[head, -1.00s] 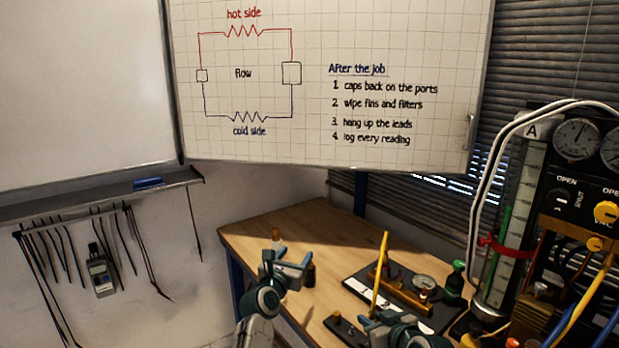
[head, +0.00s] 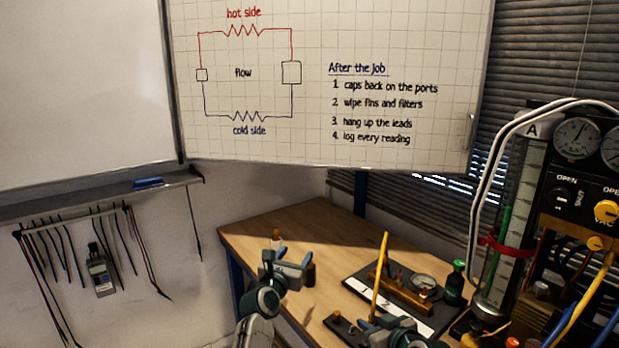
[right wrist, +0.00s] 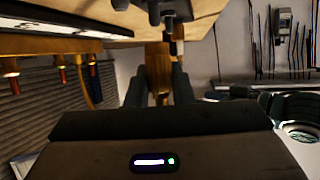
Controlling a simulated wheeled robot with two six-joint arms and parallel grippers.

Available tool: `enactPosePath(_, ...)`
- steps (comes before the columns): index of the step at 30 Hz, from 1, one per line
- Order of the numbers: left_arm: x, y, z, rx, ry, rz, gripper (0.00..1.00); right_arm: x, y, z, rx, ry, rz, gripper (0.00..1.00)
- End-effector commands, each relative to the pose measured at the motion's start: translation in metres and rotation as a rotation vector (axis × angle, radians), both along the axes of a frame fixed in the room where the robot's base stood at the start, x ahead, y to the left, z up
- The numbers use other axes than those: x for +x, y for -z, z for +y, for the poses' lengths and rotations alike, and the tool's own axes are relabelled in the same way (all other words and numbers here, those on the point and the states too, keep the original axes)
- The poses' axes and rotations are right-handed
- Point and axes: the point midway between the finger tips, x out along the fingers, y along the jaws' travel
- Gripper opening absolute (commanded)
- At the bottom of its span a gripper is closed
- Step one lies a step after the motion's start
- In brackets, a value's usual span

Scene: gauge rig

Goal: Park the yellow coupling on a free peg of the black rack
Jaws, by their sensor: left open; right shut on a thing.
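The yellow coupling (right wrist: 158,72) is between the fingers of my right gripper (right wrist: 164,88) in the right wrist view. A yellow hose (head: 381,270) rises above that gripper (head: 368,326) in the head view. The black rack (head: 341,324) is a small dark block at the bench's front edge, just left of it. In the right wrist view, where the bench is at the top, a dark rack peg (right wrist: 172,42) shows close to the coupling. I cannot tell whether they touch. My left gripper (head: 290,262) is open and empty over the bench's left part.
A black board with a brass manifold (head: 402,294) and gauge (head: 423,284) lies behind the right gripper. A green bottle (head: 455,282) stands to its right. The bench's back middle (head: 315,225) is clear.

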Motion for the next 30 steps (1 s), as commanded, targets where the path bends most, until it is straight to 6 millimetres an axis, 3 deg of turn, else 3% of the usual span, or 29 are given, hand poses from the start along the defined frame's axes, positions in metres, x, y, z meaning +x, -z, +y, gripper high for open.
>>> enactPosePath(30, 0.0, -0.0054, 0.0, 0.0, 0.0, 0.0, 0.58, -0.0002, 0.0001, -0.0002, -0.001, 0.0, 0.0, 0.0)
